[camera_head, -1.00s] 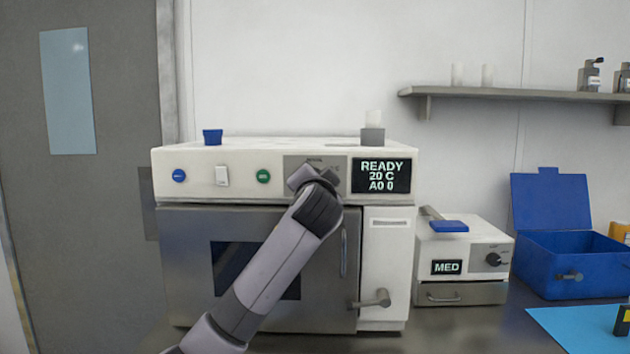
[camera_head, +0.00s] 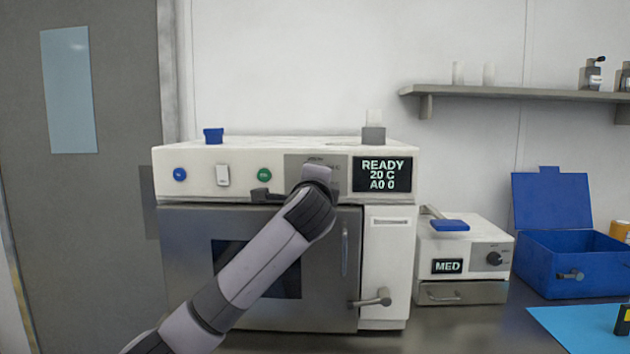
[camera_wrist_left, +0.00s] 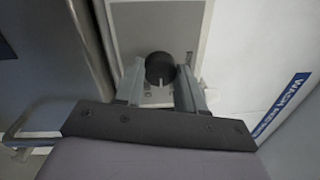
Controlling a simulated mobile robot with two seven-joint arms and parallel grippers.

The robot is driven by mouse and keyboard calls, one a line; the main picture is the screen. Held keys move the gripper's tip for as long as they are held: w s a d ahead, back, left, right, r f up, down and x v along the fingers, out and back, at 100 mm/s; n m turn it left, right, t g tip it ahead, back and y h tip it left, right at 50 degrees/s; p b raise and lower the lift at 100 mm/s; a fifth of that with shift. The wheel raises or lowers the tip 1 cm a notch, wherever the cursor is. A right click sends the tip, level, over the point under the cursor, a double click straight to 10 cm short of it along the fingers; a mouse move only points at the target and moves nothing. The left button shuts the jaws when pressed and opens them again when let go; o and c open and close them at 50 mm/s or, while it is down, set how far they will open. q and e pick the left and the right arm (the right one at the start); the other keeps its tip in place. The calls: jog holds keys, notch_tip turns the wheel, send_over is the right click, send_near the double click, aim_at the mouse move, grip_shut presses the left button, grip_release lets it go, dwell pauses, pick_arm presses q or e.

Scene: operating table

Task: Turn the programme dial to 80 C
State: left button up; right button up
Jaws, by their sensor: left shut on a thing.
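The programme dial (camera_wrist_left: 160,68) is a round dark knob with a pale pointer mark, on a grey plate that shows in the head view (camera_head: 298,166). In the left wrist view my left gripper (camera_wrist_left: 161,82) has one finger on each side of the dial and is shut on it. In the head view my left wrist covers the dial and most of its scale, so its setting cannot be read. The display (camera_head: 382,174) right of the plate reads READY, 20 C, A0 0. My right gripper is not in view.
The white machine has a blue button (camera_head: 180,174), a white switch (camera_head: 223,175) and a green button (camera_head: 265,174) left of the plate. Its steel door (camera_head: 190,270) is shut below. A small MED unit (camera_head: 465,250) and a blue box (camera_head: 570,262) stand to the right.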

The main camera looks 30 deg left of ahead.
pick_arm(q)
jog(key=m, duration=0.6)
jog(key=shift+h, duration=0.4)
jog(key=shift+m, duration=0.3)
jog(key=o, duration=1)
jog(key=shift+o, duration=0.2)
jog(key=b+v, duration=0.2)
jog(key=v, duration=0.5)
jog(key=shift+s, duration=0.1)
